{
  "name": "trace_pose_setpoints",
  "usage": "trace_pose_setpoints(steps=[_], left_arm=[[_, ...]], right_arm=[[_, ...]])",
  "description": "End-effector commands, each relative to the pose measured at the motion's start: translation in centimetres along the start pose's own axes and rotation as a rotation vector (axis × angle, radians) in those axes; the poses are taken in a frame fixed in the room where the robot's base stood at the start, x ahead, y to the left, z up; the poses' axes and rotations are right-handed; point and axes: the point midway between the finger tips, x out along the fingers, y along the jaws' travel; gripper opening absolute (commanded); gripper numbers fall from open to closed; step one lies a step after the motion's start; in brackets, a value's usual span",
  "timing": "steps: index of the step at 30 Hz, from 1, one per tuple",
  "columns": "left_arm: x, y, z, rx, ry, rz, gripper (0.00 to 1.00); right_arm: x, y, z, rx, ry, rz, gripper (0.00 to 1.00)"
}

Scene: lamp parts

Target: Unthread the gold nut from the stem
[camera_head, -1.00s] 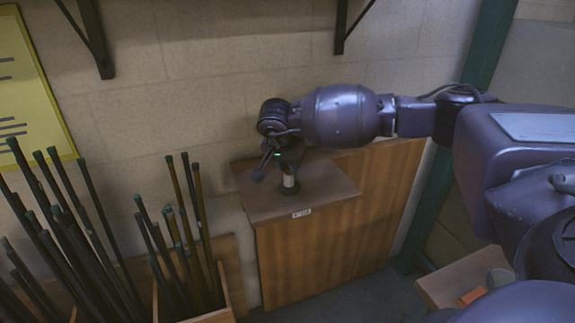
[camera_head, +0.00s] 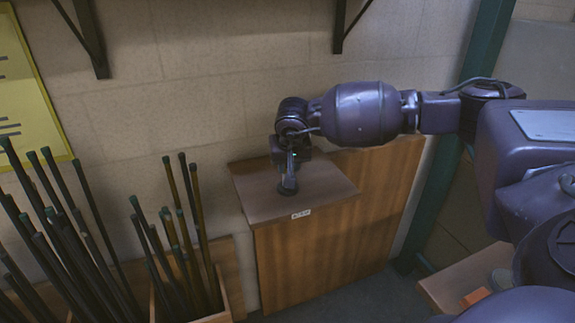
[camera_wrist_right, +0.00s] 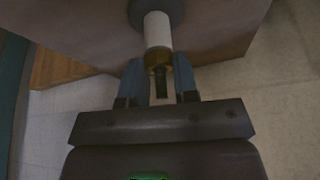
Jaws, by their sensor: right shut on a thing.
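The white stem (camera_wrist_right: 157,31) rises from a round dark base (camera_wrist_right: 150,8) on the wooden cabinet top. The gold nut (camera_wrist_right: 158,62) sits at the stem's free end, with a thin dark tip (camera_wrist_right: 161,82) beyond it. My right gripper (camera_wrist_right: 159,75) is shut on the gold nut, one finger on each side. In the head view my right gripper (camera_head: 289,184) reaches down over the base (camera_head: 287,191) and hides the stem and nut. My left gripper is not in view.
The wooden cabinet (camera_head: 330,225) stands against the wall, its top otherwise clear. Several dark rods (camera_head: 185,235) stand in a wooden bin at the left. A small box with an orange thing (camera_head: 473,297) is at the lower right.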

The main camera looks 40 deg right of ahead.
Motion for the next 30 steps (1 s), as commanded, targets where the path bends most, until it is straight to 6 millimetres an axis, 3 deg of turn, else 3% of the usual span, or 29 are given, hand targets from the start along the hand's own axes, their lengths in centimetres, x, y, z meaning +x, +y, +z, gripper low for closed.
trace_pose_setpoints(steps=[13,30], left_arm=[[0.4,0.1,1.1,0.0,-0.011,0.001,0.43],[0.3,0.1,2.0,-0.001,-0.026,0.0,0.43]], right_arm=[[0.0,0.3,-0.1,-0.349,0.002,-0.144,0.0],[0.0,0.3,-0.1,-0.452,0.001,-0.188,0.0]])
